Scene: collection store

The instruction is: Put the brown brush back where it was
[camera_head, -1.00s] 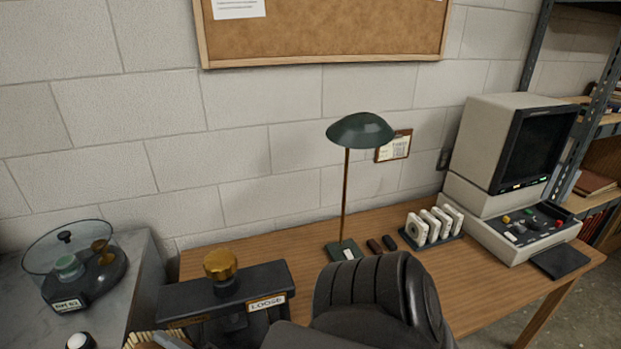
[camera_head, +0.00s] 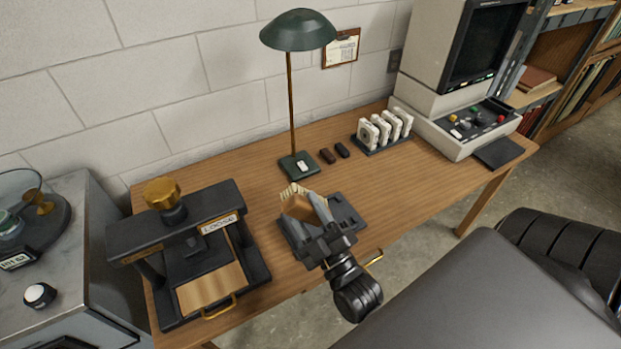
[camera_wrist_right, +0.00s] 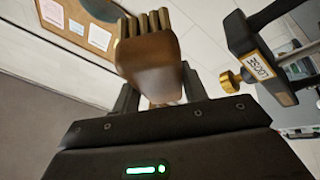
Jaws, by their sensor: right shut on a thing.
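The brown brush (camera_head: 297,207) has a brown body and pale bristles. My right gripper (camera_head: 308,207) is shut on it and holds it over the middle of the wooden table, in front of the lamp. In the right wrist view the brush (camera_wrist_right: 150,65) stands up between the fingers with its bristles pointing away from the gripper. The fingers hide its lower part. I cannot tell its exact height above the table. My left gripper is not in view.
A black press (camera_head: 130,240) marked LOOSE stands left on the table (camera_head: 400,183). The table's right front is clear.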

